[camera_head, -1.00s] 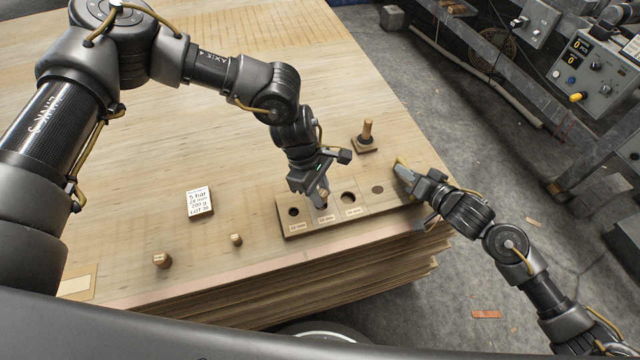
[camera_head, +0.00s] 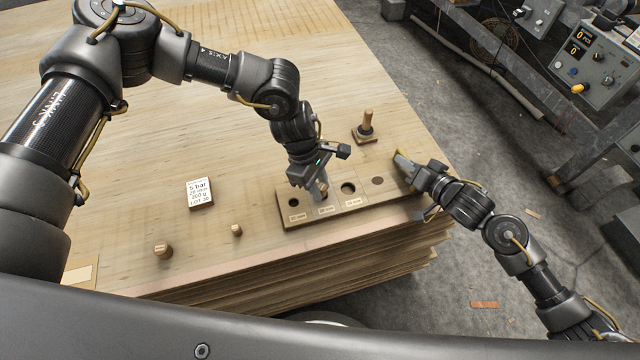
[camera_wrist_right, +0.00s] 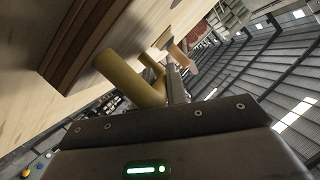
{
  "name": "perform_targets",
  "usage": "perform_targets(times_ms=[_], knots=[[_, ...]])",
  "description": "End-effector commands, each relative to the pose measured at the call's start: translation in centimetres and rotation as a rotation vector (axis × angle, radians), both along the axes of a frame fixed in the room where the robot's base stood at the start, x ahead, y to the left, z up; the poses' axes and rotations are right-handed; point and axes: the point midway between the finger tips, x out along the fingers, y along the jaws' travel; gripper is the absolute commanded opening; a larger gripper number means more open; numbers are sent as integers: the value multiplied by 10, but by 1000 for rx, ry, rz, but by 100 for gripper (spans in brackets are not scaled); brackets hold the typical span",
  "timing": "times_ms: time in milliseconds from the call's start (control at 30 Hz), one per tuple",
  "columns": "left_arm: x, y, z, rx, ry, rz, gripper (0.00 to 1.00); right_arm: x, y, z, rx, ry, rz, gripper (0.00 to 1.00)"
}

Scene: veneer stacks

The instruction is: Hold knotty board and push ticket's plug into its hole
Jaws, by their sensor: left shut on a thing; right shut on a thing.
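The knotty board (camera_head: 355,203) lies flat near the stack's front right edge, with labelled holes and a brown round knot (camera_head: 378,181). My left gripper (camera_head: 323,192) is shut on a small wooden plug (camera_head: 325,188) at the middle hole; the fingers hide how deep the plug sits. My right gripper (camera_head: 402,160) is shut at the board's right end, and the board's edge shows in the right wrist view (camera_wrist_right: 85,40). The exact contact is hidden. The ticket (camera_head: 200,192), a white card reading "5 bar, 20 mm", lies left of the board.
Two loose plugs, a larger one (camera_head: 163,250) and a smaller one (camera_head: 237,230), stand on the veneer stack (camera_head: 120,200) at front left. A wooden-handled tool (camera_head: 366,128) stands on a small base behind the board. A control box (camera_head: 590,60) is at far right.

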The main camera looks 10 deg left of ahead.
Motion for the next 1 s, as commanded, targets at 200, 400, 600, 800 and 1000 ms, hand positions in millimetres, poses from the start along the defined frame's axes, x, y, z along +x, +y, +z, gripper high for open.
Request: perform_targets(times_ms=[200, 400, 600, 800, 1000], knots=[[0, 0, 0, 0, 0, 0, 0, 0, 0, 0, 1, 0, 1, 0], [0, 0, -1, 0, 0, 0, 0, 0, 0, 0, 0, 0, 1, 0], [0, 0, -4, 0, 0, 0, 0, 0, 0, 0, 0, 0, 1, 0], [0, 0, -6, -1, 0, 0, 0, 0, 0, 0, 0, 0, 1, 0], [0, 0, -8, 0, 0, 0, 0, 0, 0, 0, 0, 1, 1, 0]])
